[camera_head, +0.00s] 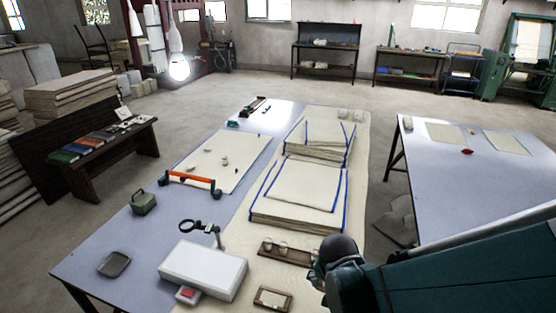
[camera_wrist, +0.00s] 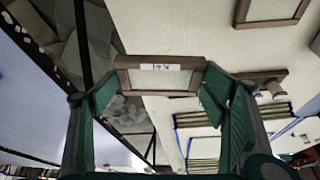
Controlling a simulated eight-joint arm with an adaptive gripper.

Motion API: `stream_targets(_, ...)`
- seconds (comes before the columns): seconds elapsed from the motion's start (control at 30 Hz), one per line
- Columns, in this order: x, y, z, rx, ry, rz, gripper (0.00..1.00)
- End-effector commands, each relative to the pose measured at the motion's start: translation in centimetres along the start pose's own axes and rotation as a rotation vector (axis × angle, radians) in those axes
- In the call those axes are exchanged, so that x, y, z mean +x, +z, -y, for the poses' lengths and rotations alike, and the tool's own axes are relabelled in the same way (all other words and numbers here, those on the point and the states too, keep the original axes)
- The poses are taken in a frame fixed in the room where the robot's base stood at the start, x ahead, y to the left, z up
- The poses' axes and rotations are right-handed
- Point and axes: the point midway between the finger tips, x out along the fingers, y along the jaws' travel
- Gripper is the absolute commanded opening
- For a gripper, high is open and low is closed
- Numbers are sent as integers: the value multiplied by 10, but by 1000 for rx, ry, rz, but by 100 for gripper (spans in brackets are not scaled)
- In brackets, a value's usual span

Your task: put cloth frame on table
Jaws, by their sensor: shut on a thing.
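A small wooden cloth frame (camera_wrist: 160,77) with a cream panel and a small white label is between the fingers of my gripper (camera_wrist: 160,84), which is shut on it. In the wrist view it appears near the edge of the cream-topped table (camera_wrist: 185,30), off the surface as far as I can tell. In the head view my arm comes in from the lower right, and its dark rounded joint hides the gripper and held frame. A second, similar frame (camera_head: 272,299) lies on the table's near end; it also shows in the wrist view (camera_wrist: 272,22).
A wooden holder with small cups (camera_head: 283,249), a white box (camera_head: 203,270) and blue-edged cloth stacks (camera_head: 300,190) occupy the long table. A second table (camera_head: 465,190) stands to the right across a floor gap. Bare table surface surrounds the lying frame.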

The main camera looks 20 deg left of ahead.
Motion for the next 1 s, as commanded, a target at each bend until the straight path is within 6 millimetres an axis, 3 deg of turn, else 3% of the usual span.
stream_targets(0.1,-7,20,14,-60,-25,-3,60)
stream_targets(0.33,-15,42,28,-132,-53,-8,60)
stream_targets(1.0,-11,50,31,-150,-60,-9,60)
